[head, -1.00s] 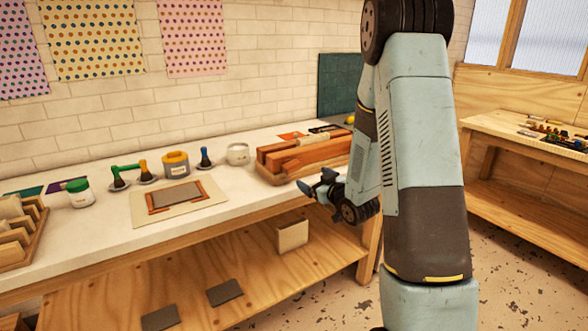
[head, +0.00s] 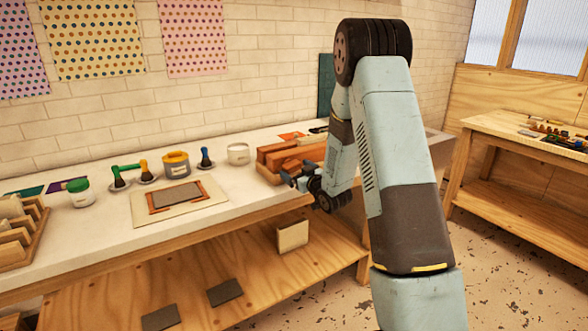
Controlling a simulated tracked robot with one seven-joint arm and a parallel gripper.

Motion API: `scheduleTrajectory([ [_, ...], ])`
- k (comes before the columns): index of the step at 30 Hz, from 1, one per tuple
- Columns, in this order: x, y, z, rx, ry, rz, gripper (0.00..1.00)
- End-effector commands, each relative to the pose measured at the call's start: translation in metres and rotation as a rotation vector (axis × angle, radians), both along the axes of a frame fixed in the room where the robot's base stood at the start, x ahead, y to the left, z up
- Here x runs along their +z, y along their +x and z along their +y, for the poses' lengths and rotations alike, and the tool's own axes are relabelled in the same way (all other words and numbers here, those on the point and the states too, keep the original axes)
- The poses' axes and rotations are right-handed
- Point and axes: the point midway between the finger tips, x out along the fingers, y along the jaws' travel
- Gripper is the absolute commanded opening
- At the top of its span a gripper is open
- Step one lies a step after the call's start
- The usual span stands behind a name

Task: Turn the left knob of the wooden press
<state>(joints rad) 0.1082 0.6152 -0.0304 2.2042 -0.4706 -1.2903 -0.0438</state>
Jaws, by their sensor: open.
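The wooden press (head: 274,154) is a reddish-brown block press standing on the white bench at the back right. My arm covers its right part. A rounded wooden piece, possibly the left knob (head: 292,166), shows at its front left, but it is too small and partly covered to be sure. My gripper (head: 286,178) is open and empty, just in front of the press's left front. I cannot tell whether it touches the press.
A wooden rack (head: 38,238) stands far left. The bench front between the rack and board is clear.

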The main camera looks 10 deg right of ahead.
Motion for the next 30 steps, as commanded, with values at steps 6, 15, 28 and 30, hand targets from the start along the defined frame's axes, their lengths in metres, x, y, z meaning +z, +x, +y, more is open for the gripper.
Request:
scheduleTrajectory([
  [6,0.0,0.022,0.007,-0.001,0.001,0.0,0.96],
  [15,0.0,0.028,0.008,-0.001,0.001,0.001,0.96],
  [28,0.0,0.028,0.008,-0.002,0.001,0.001,0.65],
  [30,0.0,0.028,0.008,-0.002,0.001,0.001,0.58],
])
